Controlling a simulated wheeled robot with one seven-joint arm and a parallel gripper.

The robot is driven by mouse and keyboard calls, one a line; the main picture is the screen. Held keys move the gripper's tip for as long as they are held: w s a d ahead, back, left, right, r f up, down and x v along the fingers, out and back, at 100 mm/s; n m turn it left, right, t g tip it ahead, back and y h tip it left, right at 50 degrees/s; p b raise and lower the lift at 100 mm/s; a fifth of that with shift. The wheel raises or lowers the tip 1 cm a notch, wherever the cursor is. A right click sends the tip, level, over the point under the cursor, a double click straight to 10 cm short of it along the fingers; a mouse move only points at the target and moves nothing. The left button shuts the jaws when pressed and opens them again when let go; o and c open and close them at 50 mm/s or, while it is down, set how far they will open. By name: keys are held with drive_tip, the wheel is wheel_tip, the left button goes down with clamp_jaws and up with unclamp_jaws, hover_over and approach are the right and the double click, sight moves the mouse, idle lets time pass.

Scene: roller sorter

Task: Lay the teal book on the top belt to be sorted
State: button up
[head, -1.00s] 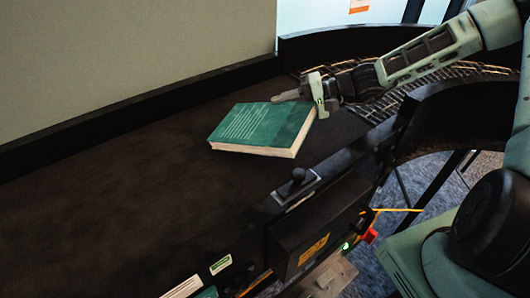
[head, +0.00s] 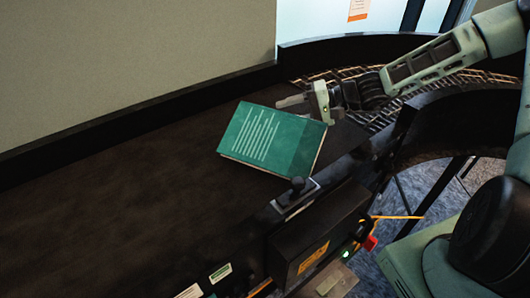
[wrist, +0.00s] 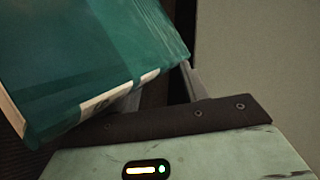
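The teal book (head: 268,140), with a teal cover, pale lettering and cream page edges, is over the dark belt (head: 120,200). Its cover is tilted towards the head camera. My gripper (head: 291,104) is at the book's far right corner, fingers pointing left. The wrist view shows the book (wrist: 70,60) close in front of my gripper (wrist: 165,88), covering part of the left finger. The fingers stand apart with a dark gap between them, and the book's corner is by the right finger. Whether book and fingers touch is hidden.
A curved roller section (head: 370,105) lies beyond the gripper at the right. A dark side wall (head: 130,120) runs along the belt's back. A control box (head: 318,230) with a red button (head: 370,243) is at the front edge. The belt left of the book is clear.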

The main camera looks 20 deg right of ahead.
drive_tip(key=p+v, duration=0.2)
drive_tip(key=v, duration=0.4)
drive_tip(key=shift+s+p, duration=0.15)
drive_tip(key=shift+p, duration=0.2)
drive_tip(key=shift+d+r, duration=0.1)
drive_tip(key=shift+d, duration=0.05)
wheel_tip(320, 180, up, 7)
drive_tip(key=s+d+p, duration=0.1)
drive_tip(key=d+p, duration=0.1)
drive_tip(key=p, duration=0.3)
drive_tip(key=shift+d+p, duration=0.3)
drive_tip(key=shift+p, duration=0.05)
